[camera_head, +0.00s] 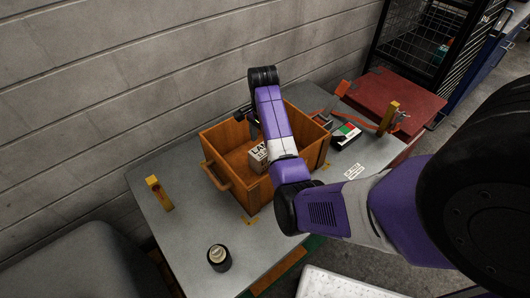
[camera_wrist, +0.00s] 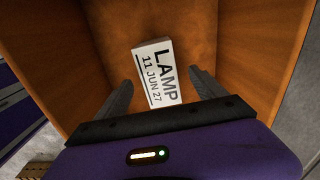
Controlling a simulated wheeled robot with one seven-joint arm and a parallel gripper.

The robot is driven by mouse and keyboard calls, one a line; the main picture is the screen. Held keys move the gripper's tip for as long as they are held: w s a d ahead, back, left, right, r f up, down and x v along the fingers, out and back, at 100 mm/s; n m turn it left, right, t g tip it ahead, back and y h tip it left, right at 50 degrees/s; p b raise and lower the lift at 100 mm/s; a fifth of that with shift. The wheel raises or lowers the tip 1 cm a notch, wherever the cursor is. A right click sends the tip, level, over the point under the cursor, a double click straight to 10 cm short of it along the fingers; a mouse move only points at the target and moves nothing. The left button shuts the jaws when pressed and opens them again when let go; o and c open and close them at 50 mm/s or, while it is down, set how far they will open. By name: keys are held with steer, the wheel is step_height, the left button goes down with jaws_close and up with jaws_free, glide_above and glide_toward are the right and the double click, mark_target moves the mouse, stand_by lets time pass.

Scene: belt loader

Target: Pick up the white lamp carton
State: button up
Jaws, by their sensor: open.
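The white lamp carton (camera_wrist: 156,76) lies inside the orange-brown wooden crate, with "LAMP 11 JUN 27" printed in black on its face. In the head view the carton (camera_head: 258,157) is partly hidden behind my purple arm. The crate (camera_head: 226,175) stands on a grey table; its wall also shows in the wrist view (camera_wrist: 250,42). My gripper (camera_wrist: 160,82) is open, its two fingers pointing into the crate, one on each side of the carton with gaps showing. I cannot tell how far the fingertips are above the carton. In the head view my arm mostly hides the gripper.
The grey table (camera_head: 180,226) carries a dark round container (camera_head: 219,257) at the front and a yellow post (camera_head: 158,193) at left. A black box with a coloured top (camera_head: 346,133) lies right of the crate. A red surface (camera_head: 395,98) adjoins at back right. A block wall stands behind.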

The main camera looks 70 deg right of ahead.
steer(key=f, duration=0.3)
steer(key=f+p, duration=0.1)
steer(key=f, duration=0.2)
steer(key=shift+s+d+f, duration=0.15)
steer(key=shift+s+f, duration=0.05)
steer(key=shift+f, duration=0.2)
steer(key=shift+c, duration=0.2)
steer(key=c, duration=1.5)
steer(key=shift+c, duration=0.2)
steer(key=shift+r, duration=0.15)
